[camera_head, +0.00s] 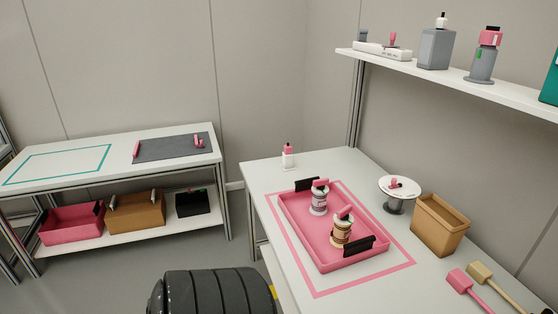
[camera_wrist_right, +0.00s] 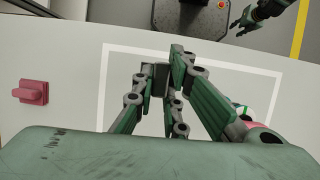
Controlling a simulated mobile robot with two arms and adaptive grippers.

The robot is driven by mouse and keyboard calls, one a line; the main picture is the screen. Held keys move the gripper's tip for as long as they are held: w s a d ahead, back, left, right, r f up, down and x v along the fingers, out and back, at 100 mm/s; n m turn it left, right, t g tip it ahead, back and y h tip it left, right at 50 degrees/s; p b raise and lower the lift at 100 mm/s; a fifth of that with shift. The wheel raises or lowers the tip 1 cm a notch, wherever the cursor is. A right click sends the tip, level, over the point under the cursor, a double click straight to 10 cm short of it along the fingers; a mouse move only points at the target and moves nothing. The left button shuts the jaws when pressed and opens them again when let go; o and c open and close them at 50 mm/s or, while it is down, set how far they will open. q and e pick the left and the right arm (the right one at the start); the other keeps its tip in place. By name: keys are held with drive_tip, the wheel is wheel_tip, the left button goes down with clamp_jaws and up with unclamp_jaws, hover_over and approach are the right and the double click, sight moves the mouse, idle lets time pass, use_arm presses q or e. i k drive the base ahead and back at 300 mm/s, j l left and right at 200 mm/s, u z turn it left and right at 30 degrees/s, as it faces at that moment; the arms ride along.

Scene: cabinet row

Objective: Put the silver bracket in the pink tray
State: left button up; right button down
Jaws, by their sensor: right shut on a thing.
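The pink tray (camera_head: 308,250) lies on the right-hand white table, inside a pink outline. It has black handles at two ends and holds two pink-topped containers, one grey-white (camera_head: 319,199) and one tan (camera_head: 341,232). My right gripper (camera_wrist_right: 167,72) is shut on a small grey piece (camera_wrist_right: 154,77), which looks like the silver bracket; the fingers hide much of it. It is over a white table with a white outline. My left gripper (camera_wrist_right: 244,20) shows dark at the top right of the right wrist view; its opening is unclear. Neither gripper is in the head view.
Right of the tray stand a white-topped spool (camera_head: 399,187) and an open tan bin (camera_head: 440,225). A pink-and-white bottle (camera_head: 288,156) is behind it. A shelf (camera_head: 460,75) hangs above. A pink block (camera_wrist_right: 32,92) lies left in the right wrist view.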

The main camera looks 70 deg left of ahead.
sight(328, 224)
drive_tip(key=j+u, duration=0.3)
drive_tip(key=u, duration=0.15)
drive_tip(key=i+j+u, duration=0.15)
drive_tip(key=u, duration=0.25)
drive_tip(key=i+j+u, duration=0.1)
drive_tip(key=j+u, duration=0.2)
drive_tip(key=u, duration=0.15)
drive_tip(key=i+j+u, duration=0.15)
drive_tip(key=u, duration=0.25)
drive_tip(key=i+j+u, duration=0.1)
drive_tip(key=i+j, duration=0.2)
drive_tip(key=i+j+u, duration=0.1)
drive_tip(key=i+j, duration=0.2)
drive_tip(key=i, duration=0.25)
